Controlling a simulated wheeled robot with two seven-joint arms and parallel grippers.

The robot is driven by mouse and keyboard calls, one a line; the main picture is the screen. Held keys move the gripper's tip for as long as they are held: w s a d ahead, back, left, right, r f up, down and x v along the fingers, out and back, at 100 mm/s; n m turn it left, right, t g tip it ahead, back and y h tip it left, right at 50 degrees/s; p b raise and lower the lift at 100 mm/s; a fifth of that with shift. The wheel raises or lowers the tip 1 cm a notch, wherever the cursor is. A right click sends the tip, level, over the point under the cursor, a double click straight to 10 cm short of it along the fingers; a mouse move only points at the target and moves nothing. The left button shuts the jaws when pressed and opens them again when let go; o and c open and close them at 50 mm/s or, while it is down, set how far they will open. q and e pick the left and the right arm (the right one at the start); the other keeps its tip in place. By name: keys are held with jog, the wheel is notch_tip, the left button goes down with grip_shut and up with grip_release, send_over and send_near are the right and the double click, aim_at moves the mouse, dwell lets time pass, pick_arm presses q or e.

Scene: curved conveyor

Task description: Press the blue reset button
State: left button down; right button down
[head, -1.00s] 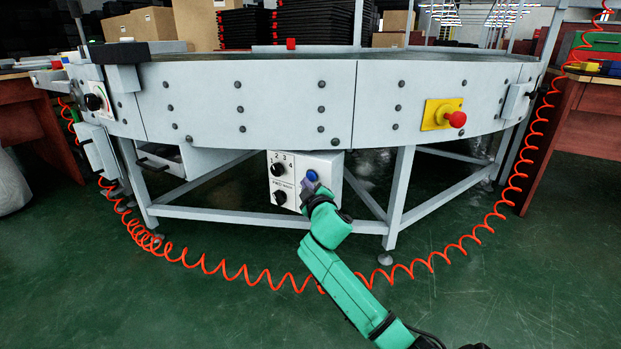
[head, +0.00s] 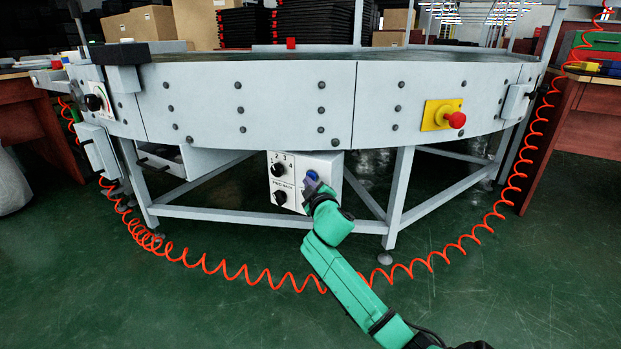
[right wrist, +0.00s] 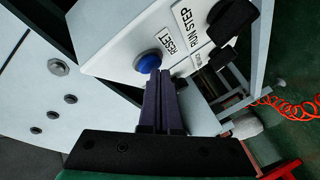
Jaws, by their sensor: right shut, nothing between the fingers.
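The blue reset button (head: 312,175) sits on the front of a white control box (head: 284,188) under the conveyor. In the right wrist view the blue button (right wrist: 148,61) is beside a RESET label. My right gripper (head: 309,186) is in front of the box, at the button. In the right wrist view its fingers (right wrist: 158,76) are shut with nothing between them, and their tips overlap the button's lower edge. I cannot tell whether they touch it or press it in. My left gripper is not in view.
Two black knobs, the upper one (head: 278,170) clear to see, are left of the button on the box. A red emergency button (head: 456,120) is on the conveyor's (head: 300,100) right side. A coiled orange cable (head: 235,279) lies along the floor. The green floor in front is open.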

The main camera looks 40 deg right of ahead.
jog(key=shift+d, duration=0.25)
dwell(0.4)
jog(key=shift+s+a+p, duration=0.2)
jog(key=shift+a+p, duration=0.1)
jog(key=shift+a, duration=0.5)
jog(key=shift+a, duration=0.1)
jog(key=a, duration=0.1)
jog(key=s+a, duration=0.1)
jog(key=a, duration=0.2)
jog(key=shift+s+a+p, duration=0.25)
jog(key=shift+a+p, duration=0.05)
jog(key=shift+p, duration=0.1)
dwell(0.3)
